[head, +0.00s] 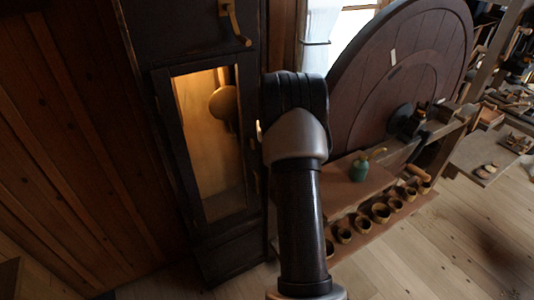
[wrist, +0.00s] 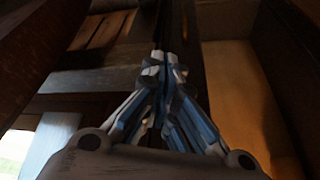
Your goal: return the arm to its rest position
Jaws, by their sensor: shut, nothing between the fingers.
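My gripper (wrist: 165,62) shows in the wrist view with its blue and grey fingers drawn together at the tips and nothing between them. Dark woodwork stands close beyond the fingertips. In the head view my arm rises in the middle of the picture, and the gripper itself is hidden behind its upper joint.
A tall dark clock case (head: 160,140) with a lit glass door and a round pendulum (head: 223,103) stands just left of my arm. A large wooden wheel (head: 420,60) is at the right. Open plank floor (head: 450,240) lies at the lower right.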

